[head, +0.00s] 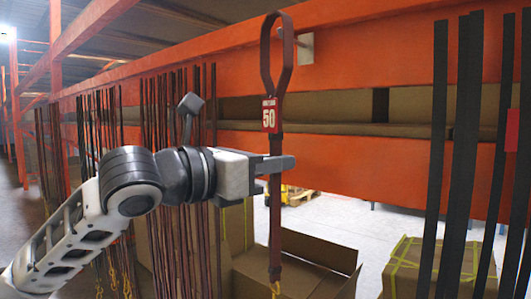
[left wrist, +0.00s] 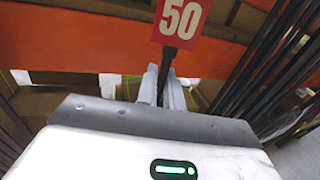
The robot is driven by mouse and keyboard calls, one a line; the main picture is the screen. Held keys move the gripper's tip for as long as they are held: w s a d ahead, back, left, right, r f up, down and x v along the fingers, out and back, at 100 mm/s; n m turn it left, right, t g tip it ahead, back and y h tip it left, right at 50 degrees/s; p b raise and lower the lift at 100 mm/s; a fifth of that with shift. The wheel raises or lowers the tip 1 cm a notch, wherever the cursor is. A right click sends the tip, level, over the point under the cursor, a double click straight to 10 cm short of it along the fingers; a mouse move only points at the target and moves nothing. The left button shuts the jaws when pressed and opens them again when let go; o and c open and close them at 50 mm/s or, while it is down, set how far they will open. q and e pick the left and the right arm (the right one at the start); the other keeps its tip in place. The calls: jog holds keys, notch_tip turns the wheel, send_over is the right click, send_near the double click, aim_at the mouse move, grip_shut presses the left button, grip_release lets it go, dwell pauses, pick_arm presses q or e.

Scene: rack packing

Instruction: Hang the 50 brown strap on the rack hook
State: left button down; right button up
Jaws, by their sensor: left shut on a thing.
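The brown strap (head: 275,201) hangs upright from my left gripper (head: 280,163), with a loop at its top and a red tag (head: 269,115) marked 50 below the loop. My left gripper is shut on the strap just below the tag. In the left wrist view the tag (left wrist: 180,22) shows above the fingers (left wrist: 164,86). A pale rack hook (head: 306,48) sticks out from the upper orange beam, close to the right of the loop in the head view. I cannot tell the depth gap between loop and hook. My right gripper is not in view.
Orange rack beams (head: 400,80) run across the back. Dark straps hang in rows at the left (head: 160,120) and at the right (head: 465,140). Open cardboard boxes (head: 300,262) stand below. The beam between the strap and the right row is clear.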

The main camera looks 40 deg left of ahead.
pick_arm(q)
jog(key=shift+w+d+f+p, duration=0.1)
jog(key=shift+w+f+p, duration=0.15)
jog(key=shift+w, duration=0.45)
jog(key=shift+w+f+p, duration=0.15)
jog(key=shift+w+f, duration=0.2)
jog(key=shift+w, duration=0.4)
jog(key=shift+w+d+f+p, duration=0.1)
jog(key=shift+w+f+p, duration=0.15)
jog(key=shift+w, duration=0.45)
jog(key=shift+f, duration=0.1)
jog(key=c, duration=1.5)
grip_release()
jog(key=shift+o, duration=0.2)
